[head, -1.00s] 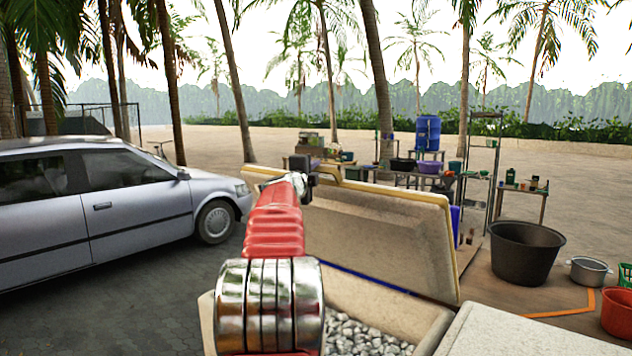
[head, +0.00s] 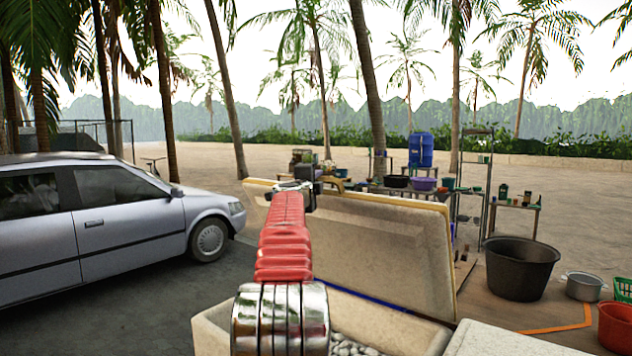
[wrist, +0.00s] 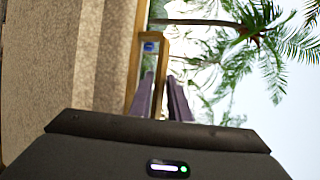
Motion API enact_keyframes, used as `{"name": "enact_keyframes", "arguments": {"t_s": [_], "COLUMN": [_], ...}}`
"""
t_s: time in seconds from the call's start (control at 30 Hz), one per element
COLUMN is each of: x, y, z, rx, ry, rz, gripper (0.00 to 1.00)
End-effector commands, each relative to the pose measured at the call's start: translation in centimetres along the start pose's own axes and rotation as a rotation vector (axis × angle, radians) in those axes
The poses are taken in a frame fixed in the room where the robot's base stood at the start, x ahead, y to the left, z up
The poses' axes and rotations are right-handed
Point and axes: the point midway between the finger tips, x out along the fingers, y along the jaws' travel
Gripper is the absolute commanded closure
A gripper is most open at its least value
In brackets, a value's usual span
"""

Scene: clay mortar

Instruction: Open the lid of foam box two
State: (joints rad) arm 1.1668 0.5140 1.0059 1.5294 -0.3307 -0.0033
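A beige foam box (head: 390,338) sits in front of me, with grey gravel (head: 350,347) inside. Its lid (head: 375,255) stands up steeply behind the opening, with its hollow underside facing me. I cannot read a number on the box. My gripper (head: 308,187) is at the upper left edge of the lid. In the wrist view, the purple fingers (wrist: 160,98) stand on both sides of a yellow-brown handle bar (wrist: 160,68) and look shut on it. The lid's speckled face (wrist: 45,65) fills the left of that view.
A pale slab or second lid (head: 510,342) lies at the lower right. A large black tub (head: 520,270), a metal pot (head: 583,287) and a red bucket (head: 615,327) stand on the right. A silver car (head: 110,210) stands on the left. Tables and shelves stand behind the lid.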

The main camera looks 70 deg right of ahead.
Motion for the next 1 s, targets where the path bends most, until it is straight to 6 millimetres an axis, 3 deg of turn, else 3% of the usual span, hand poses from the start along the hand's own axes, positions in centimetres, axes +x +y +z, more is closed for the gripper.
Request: {"name": "enact_keyframes", "arguments": {"t_s": [0.23,0.67,1.0], "x": [0.0,-0.5,-3.4], "y": [0.0,0.0,-0.3], "z": [0.1,-0.1,-0.5], "rx": [0.0,-0.002,-0.003], "ry": [0.0,0.003,0.009], "rz": [0.0,0.001,-0.003], "gripper": [0.66,0.66,0.66]}}
